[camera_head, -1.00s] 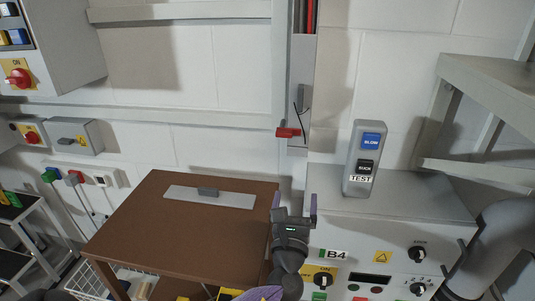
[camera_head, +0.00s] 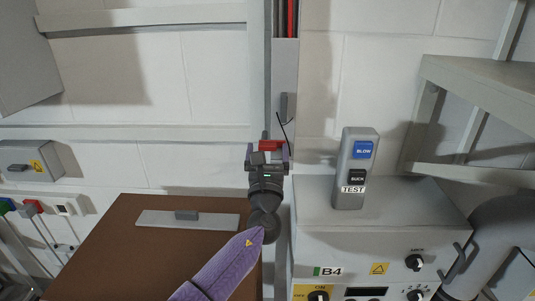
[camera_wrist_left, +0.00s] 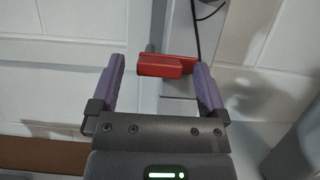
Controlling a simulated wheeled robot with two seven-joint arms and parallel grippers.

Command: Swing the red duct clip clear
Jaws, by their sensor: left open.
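The red duct clip (camera_head: 271,146) sits low on the grey vertical duct (camera_head: 285,80) on the wall. In the left wrist view the red clip (camera_wrist_left: 165,66) lies crosswise between the fingertips of my left gripper (camera_wrist_left: 160,75). The left gripper is open, with one purple finger on each side of the clip; I cannot tell whether the right finger touches it. In the head view the left gripper (camera_head: 267,152) is in front of the duct and hides the clip's lower part. My right gripper is not in view.
A B4 cabinet (camera_head: 384,235) stands at the right with a BLOW/SUCK control box (camera_head: 356,168) on it. A brown table (camera_head: 150,260) with a grey handled plate (camera_head: 187,219) is at lower left. A shelf (camera_head: 470,85) juts out at upper right. A thin black cable hangs by the duct.

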